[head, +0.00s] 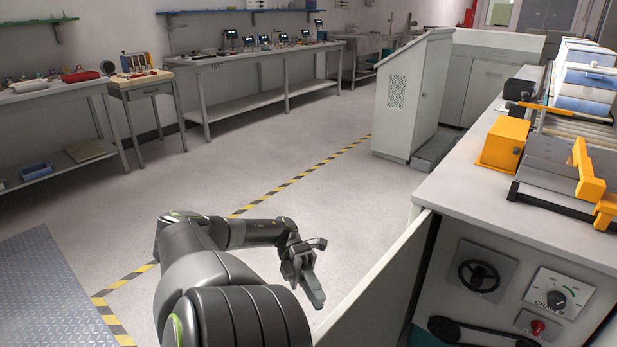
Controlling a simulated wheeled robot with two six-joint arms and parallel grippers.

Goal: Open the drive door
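A pale door panel (378,277) stands out from the left corner of the furnace cabinet, toward me. It looks swung open, and I take it to be the drive door. To its right the cabinet front shows a black handwheel (479,276), a knob dial marked CHAIN (556,292), a red button (537,327) and part of a black belt (470,331). My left gripper (316,296) is left of the panel, pointing down, and appears apart from it. Its fingers look close together, and their gap is unclear. My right gripper is out of view.
The furnace top (462,180) carries an orange box (503,143) and other parts. A grey cabinet (405,95) stands beyond it. Benches (262,62) line the far wall. The floor left of the panel is clear, with a striped line (290,182).

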